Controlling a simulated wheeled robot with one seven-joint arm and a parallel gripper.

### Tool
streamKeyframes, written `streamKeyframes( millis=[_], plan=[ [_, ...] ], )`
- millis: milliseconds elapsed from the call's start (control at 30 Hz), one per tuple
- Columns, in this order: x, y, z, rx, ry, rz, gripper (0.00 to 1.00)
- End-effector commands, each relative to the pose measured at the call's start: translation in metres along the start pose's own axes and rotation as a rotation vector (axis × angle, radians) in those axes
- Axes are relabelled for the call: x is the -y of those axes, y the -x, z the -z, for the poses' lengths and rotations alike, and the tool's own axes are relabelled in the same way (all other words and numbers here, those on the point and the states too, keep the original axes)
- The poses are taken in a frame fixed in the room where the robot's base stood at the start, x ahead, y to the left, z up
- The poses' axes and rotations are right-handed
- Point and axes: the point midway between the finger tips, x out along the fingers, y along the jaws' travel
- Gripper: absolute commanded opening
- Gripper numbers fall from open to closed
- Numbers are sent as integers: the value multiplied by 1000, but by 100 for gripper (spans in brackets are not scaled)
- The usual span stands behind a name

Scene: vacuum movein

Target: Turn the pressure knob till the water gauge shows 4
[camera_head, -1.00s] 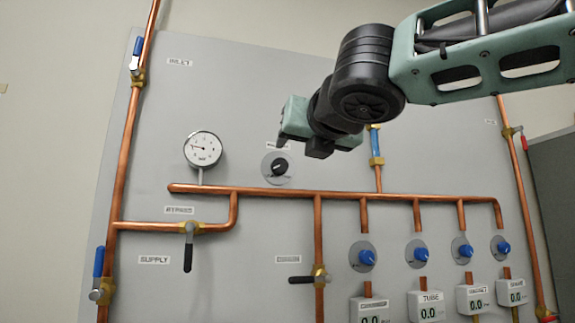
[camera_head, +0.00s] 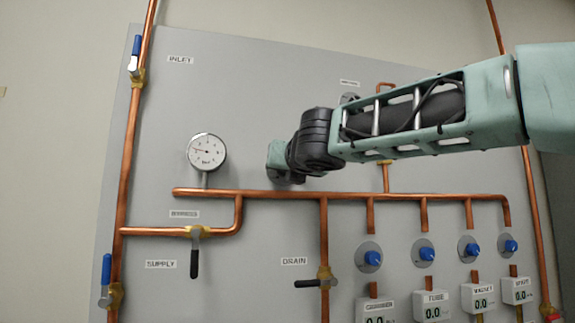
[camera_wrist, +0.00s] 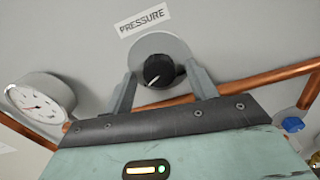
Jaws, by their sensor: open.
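The pressure knob (camera_wrist: 159,70) is a black round knob with a white pointer line, on a grey round plate under a PRESSURE label (camera_wrist: 142,20). In the wrist view its pointer aims to the lower left. My gripper (camera_wrist: 161,74) is open, with one finger on each side of the knob; I cannot tell whether they touch it. In the head view my gripper (camera_head: 279,161) is at the panel and hides the knob. The water gauge (camera_head: 207,152) is a white dial; its needle points left. It also shows in the wrist view (camera_wrist: 38,104); its numbers are too small to read.
A copper pipe (camera_head: 275,194) runs across the panel just below my gripper. The bypass valve (camera_head: 195,250) and drain valve (camera_head: 322,281) sit lower. Several blue knobs (camera_head: 372,259) with displays are at the lower right. A blue-handled valve (camera_head: 136,60) is at upper left.

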Motion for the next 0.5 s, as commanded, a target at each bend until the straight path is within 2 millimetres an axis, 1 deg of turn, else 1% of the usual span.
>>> streamKeyframes(
  millis=[133, 167, 200, 267, 300, 333, 500],
  plan=[
    [0, 0, 0, 0, 0, 0, 57],
    [0, 0, 0, 0, 0, 0, 55],
    [0, 0, 0, 0, 0, 0, 44],
    [0, 0, 0, 0, 0, 0, 27],
    [0, 0, 0, 0, 0, 0, 16],
    [0, 0, 0, 0, 0, 0, 13],
    [0, 0, 0, 0, -4, 0, 13]
  ],
)
